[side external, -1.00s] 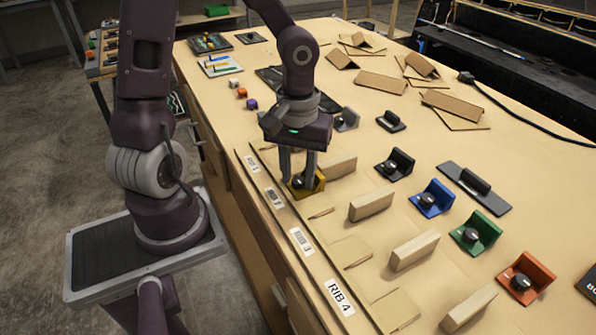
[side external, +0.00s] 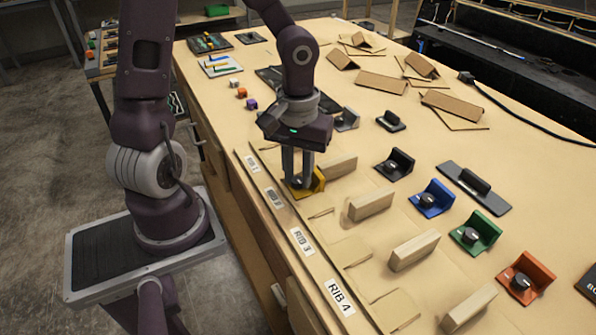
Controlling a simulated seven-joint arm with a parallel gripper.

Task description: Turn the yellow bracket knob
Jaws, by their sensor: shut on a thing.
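The yellow bracket (side external: 319,180) sits on the table near the rib labels, left of a wooden block. Its dark knob (side external: 297,183) is mostly hidden between the fingers. My gripper (side external: 298,180) points down over the bracket from above, with its fingers closed around the knob. The knob's exact angle cannot be made out.
Wooden blocks (side external: 371,204) stand in a row to the right and front. Black (side external: 401,161), blue (side external: 434,198), green (side external: 478,231) and orange (side external: 527,279) brackets with knobs stand farther right. A grey bracket (side external: 347,119) is behind my gripper. Cardboard pieces (side external: 381,83) lie at the back.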

